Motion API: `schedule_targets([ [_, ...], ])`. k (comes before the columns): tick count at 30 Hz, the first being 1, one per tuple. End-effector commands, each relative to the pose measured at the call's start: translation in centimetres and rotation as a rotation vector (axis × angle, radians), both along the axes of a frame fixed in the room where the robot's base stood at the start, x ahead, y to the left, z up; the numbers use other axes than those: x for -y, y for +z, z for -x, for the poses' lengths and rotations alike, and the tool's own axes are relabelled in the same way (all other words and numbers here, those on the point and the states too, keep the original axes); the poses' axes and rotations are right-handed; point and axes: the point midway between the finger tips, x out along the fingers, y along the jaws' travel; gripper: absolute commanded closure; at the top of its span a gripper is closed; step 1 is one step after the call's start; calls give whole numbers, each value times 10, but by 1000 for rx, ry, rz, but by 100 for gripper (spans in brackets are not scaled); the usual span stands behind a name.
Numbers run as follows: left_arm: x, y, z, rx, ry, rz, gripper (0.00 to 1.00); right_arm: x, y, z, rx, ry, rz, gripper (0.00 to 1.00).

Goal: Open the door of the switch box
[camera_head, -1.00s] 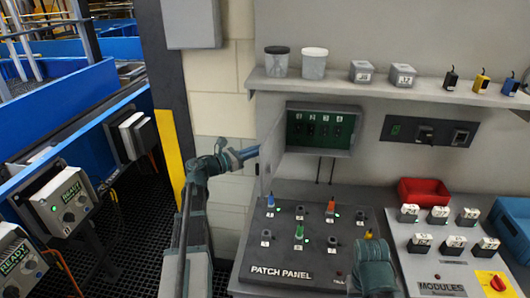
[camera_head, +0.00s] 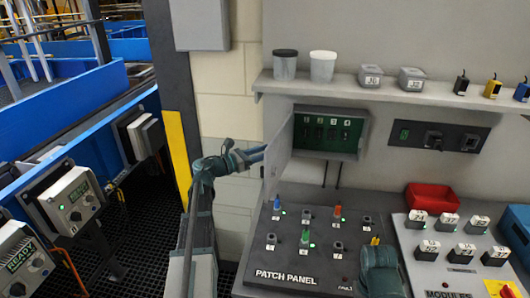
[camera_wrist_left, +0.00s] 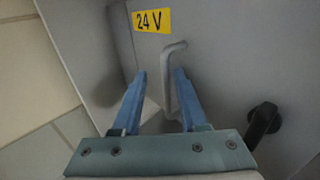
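The switch box (camera_head: 326,155) is on the wall under the shelf. Its grey door (camera_head: 280,160) stands open, swung out toward me on its left side, so the dark green interior with several switches shows. My left gripper (camera_head: 260,153) is at the door's outer face, coming from the left. In the wrist view the gripper (camera_wrist_left: 160,73) has its blue fingers apart. The grey bar handle (camera_wrist_left: 168,85) lies between them, nearer the right finger; contact cannot be told. A yellow "24 V" label (camera_wrist_left: 151,21) is on the door. My right gripper (camera_head: 376,242) is low over the patch panel, its fingers mostly hidden.
The patch panel (camera_head: 285,279) with coloured plugs lies below the box. A modules panel (camera_head: 430,275) and red bin (camera_head: 432,198) are to the right. A shelf (camera_head: 400,97) with cups and small blocks runs above. A dark post (camera_head: 170,95) stands left.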

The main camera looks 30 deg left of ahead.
Motion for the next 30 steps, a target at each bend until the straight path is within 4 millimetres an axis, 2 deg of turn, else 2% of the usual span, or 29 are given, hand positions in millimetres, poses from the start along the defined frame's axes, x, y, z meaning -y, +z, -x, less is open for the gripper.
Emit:
schedule_targets([
  [6,-1,0,3,0,0,0,58,0,0,0,0,0,0,50],
  [10,-8,0,14,0,3,0,58,0,0,0,0,0,0,50],
  [21,-49,0,80,1,4,1,58,0,0,0,0,0,0,50],
  [30,-70,0,112,1,0,1,58,0,0,0,0,0,0,50],
])
